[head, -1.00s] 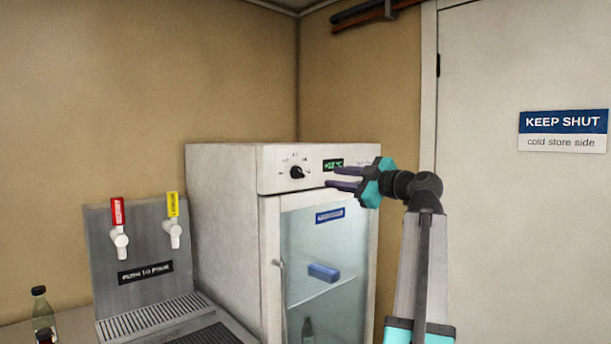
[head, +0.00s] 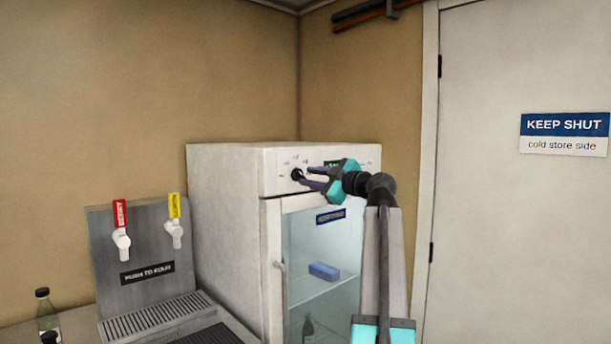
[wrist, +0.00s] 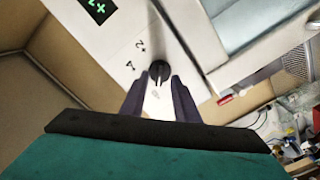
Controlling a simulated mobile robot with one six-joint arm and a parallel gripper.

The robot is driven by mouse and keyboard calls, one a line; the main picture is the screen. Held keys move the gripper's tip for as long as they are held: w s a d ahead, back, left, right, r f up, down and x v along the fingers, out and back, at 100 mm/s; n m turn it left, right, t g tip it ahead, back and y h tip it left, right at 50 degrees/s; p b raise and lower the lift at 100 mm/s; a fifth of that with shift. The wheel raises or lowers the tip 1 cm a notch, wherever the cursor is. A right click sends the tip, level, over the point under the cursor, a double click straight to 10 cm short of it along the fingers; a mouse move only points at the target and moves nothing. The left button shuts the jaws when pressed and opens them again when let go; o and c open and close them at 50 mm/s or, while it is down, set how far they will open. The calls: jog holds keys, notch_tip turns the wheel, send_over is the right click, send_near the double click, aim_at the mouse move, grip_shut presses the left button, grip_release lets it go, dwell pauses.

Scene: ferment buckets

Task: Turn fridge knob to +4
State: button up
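The fridge knob (head: 297,174) is a small dark dial on the white front panel of the fridge (head: 225,200), with printed marks around it. In the wrist view the knob (wrist: 159,69) lies between and just at the ends of my two purple fingers. My gripper (head: 307,178) is in front of the knob with its fingers apart. I cannot tell whether either finger touches it. The green display (wrist: 97,9) shows at the top of the wrist view, with only part of its reading in frame; in the head view my gripper mostly covers it.
The fridge's glass door (head: 315,260) is below the panel, with a blue block (head: 324,271) and a bottle inside. A tap stand (head: 145,255) with red and yellow tap labels stands to the left. A door with a "KEEP SHUT" sign (head: 564,124) is at the right.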

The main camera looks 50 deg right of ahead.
jog(key=shift+w+d, duration=0.1)
jog(key=shift+w, duration=0.95)
grip_shut()
jog(key=shift+f, duration=0.15)
